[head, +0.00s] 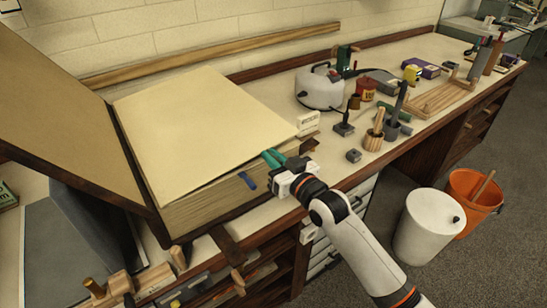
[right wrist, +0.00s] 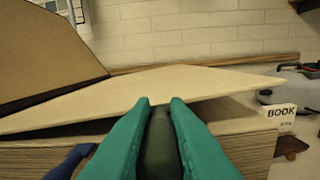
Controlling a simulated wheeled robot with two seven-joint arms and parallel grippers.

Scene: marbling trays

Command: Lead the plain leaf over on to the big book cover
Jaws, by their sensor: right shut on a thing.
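The big book lies open on the bench, its thick page block (head: 205,205) under a plain cream leaf (head: 190,130). The brown big book cover (head: 60,110) is tilted up to the left; it also shows in the right wrist view (right wrist: 45,45). My right gripper (head: 272,157) is at the leaf's near right corner, its green fingers shut on the leaf's edge. In the right wrist view, the leaf (right wrist: 150,88) is raised at the fingertips (right wrist: 160,103), with a dark gap above the page block (right wrist: 35,155). My left gripper is not in view.
A white card reading BOOK (right wrist: 278,117) stands just right of the book. A blue tab (head: 247,180) sticks out of the page edge. A white machine (head: 320,88), pots and tools stand to the right. Wooden clamps (head: 125,285) lie at the front left. Buckets (head: 428,225) stand on the floor.

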